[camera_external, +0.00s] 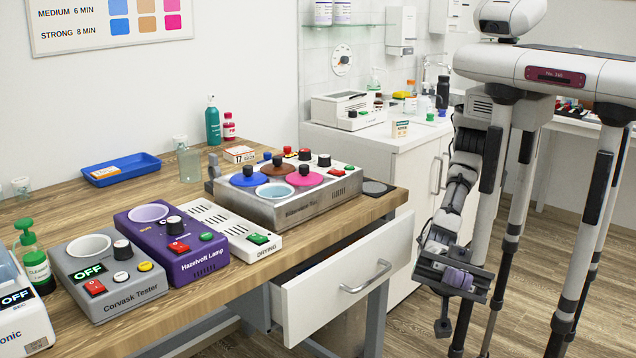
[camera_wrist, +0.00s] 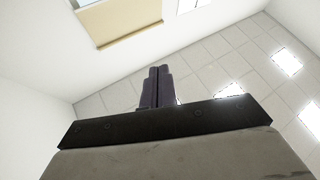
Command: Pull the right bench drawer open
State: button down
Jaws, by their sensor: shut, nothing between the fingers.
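The white bench drawer (camera_external: 322,303) at the right end of the wooden bench (camera_external: 225,302) stands partly out. Its front is clear of the bench edge, and a dark gap shows behind it. A silver bar handle (camera_external: 366,278) is on its front. My gripper (camera_external: 457,278) is to the right of the handle in the external view, apart from it, and touches nothing that I can see. In the wrist view my gripper's fingers (camera_wrist: 157,82) are together and empty. That view shows neither drawer nor handle.
On the bench are the Corvask Tester (camera_external: 112,280), the purple Hazelvolt Lamp (camera_external: 172,245), a drying unit (camera_external: 236,228) and a metal box with coloured knobs (camera_external: 285,205). A white cabinet (camera_external: 405,200) stands behind the drawer. Bare floor (camera_external: 405,325) lies between drawer and gripper.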

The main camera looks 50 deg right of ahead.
jog(key=s+d+r+n+g+h+b, duration=0.15)
jog(key=d+r+n+g+h, duration=0.25)
jog(key=r+n+g+h, duration=0.55)
jog(key=s+d+r+n+g+h, duration=0.35)
jog(key=r+n, duration=0.25)
jog(key=r, duration=0.6)
jog(key=s+d+f+n+t+h+p, duration=0.1)
jog(key=s+d+n+t+h, duration=0.15)
jog(key=d+n+h, duration=0.55)
jog(key=s+d+n+t+h+p, duration=0.15)
jog(key=d+n+t+h, duration=0.35)
jog(key=n, duration=0.6)
jog(key=n+t+y+p, duration=0.4)
jog(key=n+t, duration=0.6)
jog(key=t, duration=1.2)
send_near(367, 267)
notch_tip(367, 267, up, 2)
jog(key=s+a+y, duration=0.1)
jog(key=s+a, duration=0.1)
jog(key=s, duration=0.1)
jog(key=x, duration=0.9)
jog(key=shift+w+a+f+p, duration=0.2)
jog(key=shift+w+p, duration=0.1)
jog(key=shift+w, duration=0.2)
